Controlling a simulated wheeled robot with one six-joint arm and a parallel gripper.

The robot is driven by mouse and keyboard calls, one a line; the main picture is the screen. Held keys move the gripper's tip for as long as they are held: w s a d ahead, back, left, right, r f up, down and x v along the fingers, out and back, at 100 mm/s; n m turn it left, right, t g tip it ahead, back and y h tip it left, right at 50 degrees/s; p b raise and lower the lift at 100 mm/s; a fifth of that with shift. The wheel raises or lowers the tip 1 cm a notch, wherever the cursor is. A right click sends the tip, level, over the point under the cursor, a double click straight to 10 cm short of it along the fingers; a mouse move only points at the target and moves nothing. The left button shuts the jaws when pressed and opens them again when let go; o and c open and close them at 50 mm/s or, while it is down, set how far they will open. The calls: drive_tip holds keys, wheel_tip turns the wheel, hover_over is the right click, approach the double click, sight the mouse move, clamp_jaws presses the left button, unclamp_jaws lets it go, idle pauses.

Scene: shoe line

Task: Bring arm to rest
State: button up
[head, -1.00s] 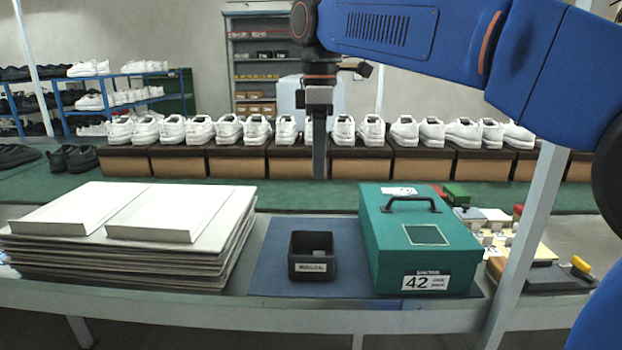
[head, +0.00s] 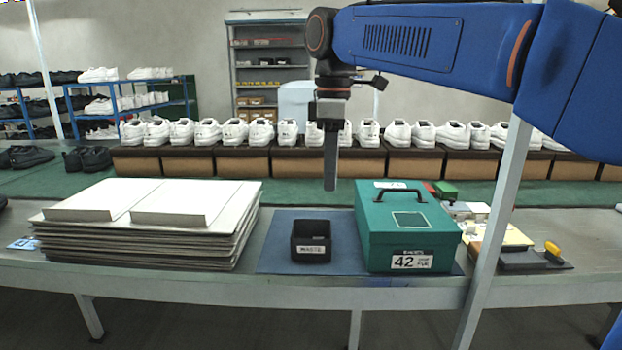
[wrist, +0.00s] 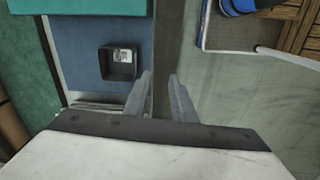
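My blue arm reaches in from the right in the head view.
A black waste bin (head: 311,254) and a green box (head: 375,240) labelled 42 stand on a blue mat (head: 275,260). Stacked boards (head: 140,258) lie left. White shoes on boxes (head: 243,160) line the back. A grey post (head: 497,210) rises at the right.

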drive_tip(key=s+d+f+m+t, duration=0.1)
drive_tip(key=s+d+f+m, duration=0.4)
drive_tip(key=d, duration=0.3)
drive_tip(key=s+d+f+m+t, duration=0.1)
drive_tip(key=s+d+f+m, duration=0.4)
drive_tip(key=d, duration=0.4)
drive_tip(key=s+d+f+m+t, duration=0.1)
drive_tip(key=s+d+f+m, duration=0.2)
drive_tip(key=s+f, duration=0.3)
drive_tip(key=s+d+f+m+t, duration=0.1)
drive_tip(key=s+d+f+m, duration=0.2)
drive_tip(key=f, duration=0.8)
drive_tip(key=s+d, duration=0.2)
drive_tip(key=s, duration=0.1)
drive_tip(key=shift+f+m+t, duration=0.2)
drive_tip(key=shift+m+t, duration=0.1)
